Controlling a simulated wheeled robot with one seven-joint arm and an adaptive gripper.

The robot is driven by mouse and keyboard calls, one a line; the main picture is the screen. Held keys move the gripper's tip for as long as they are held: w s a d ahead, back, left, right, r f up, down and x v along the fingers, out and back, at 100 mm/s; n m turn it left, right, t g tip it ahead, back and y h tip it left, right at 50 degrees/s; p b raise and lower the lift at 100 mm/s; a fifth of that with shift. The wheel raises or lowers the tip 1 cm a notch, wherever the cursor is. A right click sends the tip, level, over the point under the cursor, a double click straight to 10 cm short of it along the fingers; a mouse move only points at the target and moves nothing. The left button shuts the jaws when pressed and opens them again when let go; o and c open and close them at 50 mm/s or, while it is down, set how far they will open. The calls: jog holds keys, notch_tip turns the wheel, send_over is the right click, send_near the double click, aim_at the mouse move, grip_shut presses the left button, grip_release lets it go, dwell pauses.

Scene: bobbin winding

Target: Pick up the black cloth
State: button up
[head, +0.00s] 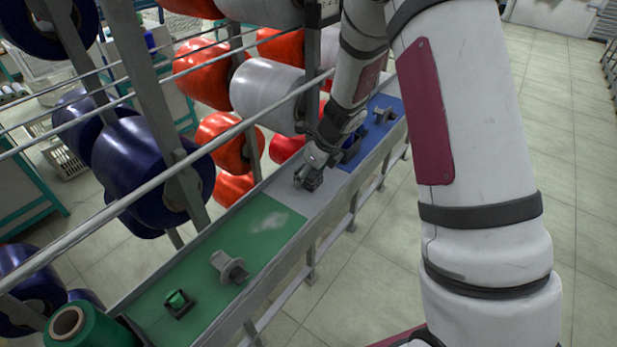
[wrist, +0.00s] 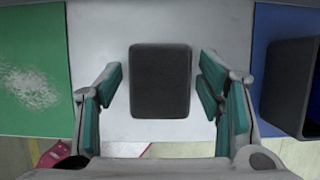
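The black cloth (wrist: 160,82) shows in the wrist view as a dark, rounded rectangular pad. It lies flat on the grey-white middle section of the long bench. My gripper (wrist: 162,92) is open, with one teal-padded finger to the left of the cloth and one to the right. Gaps show between the cloth and both fingers. In the head view my gripper (head: 308,180) points down over the grey section, and I cannot clearly make out the cloth beneath it.
A green section (head: 200,257) with a white powdery patch lies on one side, holding a grey spool-like part (head: 228,267) and a small green item (head: 178,301). A blue section (head: 362,152) with a dark bin (wrist: 291,88) lies on the other. Rails and large bobbins (head: 268,92) stand close alongside.

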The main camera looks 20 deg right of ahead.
jog(key=c, duration=0.7)
jog(key=shift+r, duration=0.1)
jog(key=shift+c, duration=0.2)
jog(key=shift+r, duration=0.45)
jog(key=r, duration=0.2)
jog(key=shift+s+a+r+b, duration=0.25)
jog(key=shift+s+r+b, duration=0.05)
jog(key=s+a, duration=0.2)
jog(key=s, duration=0.2)
jog(key=s+a+r+b, duration=0.1)
jog(key=s+a, duration=0.1)
jog(key=s, duration=0.3)
jog(key=s+a, duration=0.3)
jog(key=s, duration=0.1)
jog(key=shift+s+r, duration=0.2)
jog(key=shift+s, duration=0.05)
jog(key=o, duration=0.4)
jog(key=shift+c, duration=1.4)
